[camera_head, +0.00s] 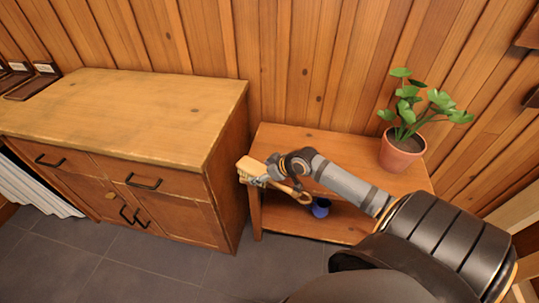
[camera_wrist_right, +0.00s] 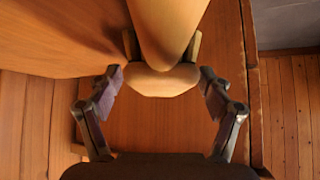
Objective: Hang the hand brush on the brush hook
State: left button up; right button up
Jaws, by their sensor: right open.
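The hand brush has a light wooden block (camera_head: 249,167) at the left end of the small side table, by the cabinet's corner. A tan curved piece, perhaps its handle, shows under my right gripper (camera_head: 266,176). In the right wrist view, a pale wooden, rounded part of the brush (camera_wrist_right: 165,35) reaches down from the top between the two fingers. My right gripper (camera_wrist_right: 160,80) is open, with a finger on each side and gaps between them and the wood. I cannot make out the brush hook. My left gripper is not in view.
A wooden cabinet (camera_head: 130,110) with drawers stands left of the low side table (camera_head: 290,135). A potted plant (camera_head: 402,150) stands on the table's right part. A blue cup (camera_head: 320,208) sits on its lower shelf. The plank wall (camera_head: 300,60) is close behind.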

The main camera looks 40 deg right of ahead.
jog(key=p+v, duration=0.2)
jog(key=v, duration=0.3)
jog(key=shift+w+a+r, duration=0.2)
jog(key=p+v, duration=0.4)
jog(key=shift+r+p, duration=0.1)
jog(key=shift+p, duration=0.2)
jog(key=shift+s+r+p, duration=0.15)
jog(key=shift+s+p, duration=0.1)
jog(key=shift+p, duration=0.05)
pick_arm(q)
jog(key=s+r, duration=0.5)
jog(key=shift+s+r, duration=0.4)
pick_arm(e)
jog(key=shift+s, duration=0.1)
